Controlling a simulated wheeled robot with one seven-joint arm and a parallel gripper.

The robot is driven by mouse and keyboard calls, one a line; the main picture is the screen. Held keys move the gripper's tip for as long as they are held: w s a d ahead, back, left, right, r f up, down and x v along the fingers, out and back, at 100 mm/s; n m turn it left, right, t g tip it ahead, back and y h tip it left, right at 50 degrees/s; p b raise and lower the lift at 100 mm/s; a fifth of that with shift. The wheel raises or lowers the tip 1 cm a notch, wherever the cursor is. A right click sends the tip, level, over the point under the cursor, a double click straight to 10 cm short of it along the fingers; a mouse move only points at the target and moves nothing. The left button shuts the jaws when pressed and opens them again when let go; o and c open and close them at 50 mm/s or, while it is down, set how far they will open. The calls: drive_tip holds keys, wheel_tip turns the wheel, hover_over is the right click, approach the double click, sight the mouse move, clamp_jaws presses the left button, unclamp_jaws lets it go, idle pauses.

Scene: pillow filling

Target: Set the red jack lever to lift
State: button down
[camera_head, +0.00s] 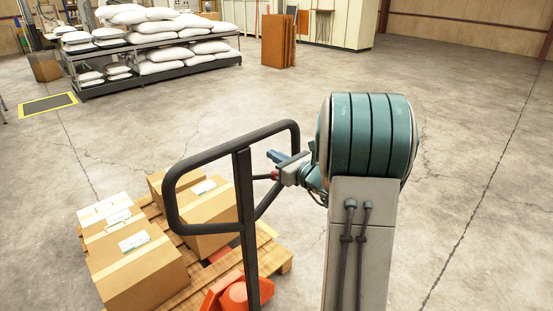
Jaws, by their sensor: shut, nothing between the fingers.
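A pallet jack with a dark looped handle (243,170) and an orange-red body (231,291) stands in front of me. A small red piece (275,175), which looks like the red jack lever, shows inside the right side of the loop, at the end of a short dark rod. My gripper (281,168) is at the end of my pale wrist, beside the red piece. It is shut with nothing held. Its fingertips are small and partly hidden, so I cannot tell whether they touch the lever. The lever's exact setting is not clear.
A wooden pallet (268,252) with several cardboard boxes (137,267) lies behind and left of the handle. A rack of white sacks (165,55) stands at the back left, and brown panels (278,40) stand at the back. The concrete floor at right is clear.

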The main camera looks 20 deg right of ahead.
drive_tip(key=shift+r+p, duration=0.4)
drive_tip(key=shift+r, duration=0.6)
drive_tip(key=b+v, duration=0.2)
drive_tip(key=v, duration=1.1)
drive_tip(key=s+a+f+n+g+y, duration=0.2)
drive_tip(key=s+a+n+g, duration=0.2)
drive_tip(key=a+n+g, duration=0.45)
drive_tip(key=s+a+f+n+g+y, duration=0.2)
drive_tip(key=s+a+n+g, duration=0.3)
drive_tip(key=a, duration=0.6)
drive_tip(key=s+f+n+h, duration=0.1)
drive_tip(key=s+n+h, duration=0.3)
drive_tip(key=n, duration=0.5)
drive_tip(key=s+d+f+n+h, duration=0.1)
drive_tip(key=s+f+n+h, duration=0.1)
drive_tip(key=s+n+h, duration=0.3)
drive_tip(key=n+h, duration=0.1)
drive_tip(key=n, duration=0.3)
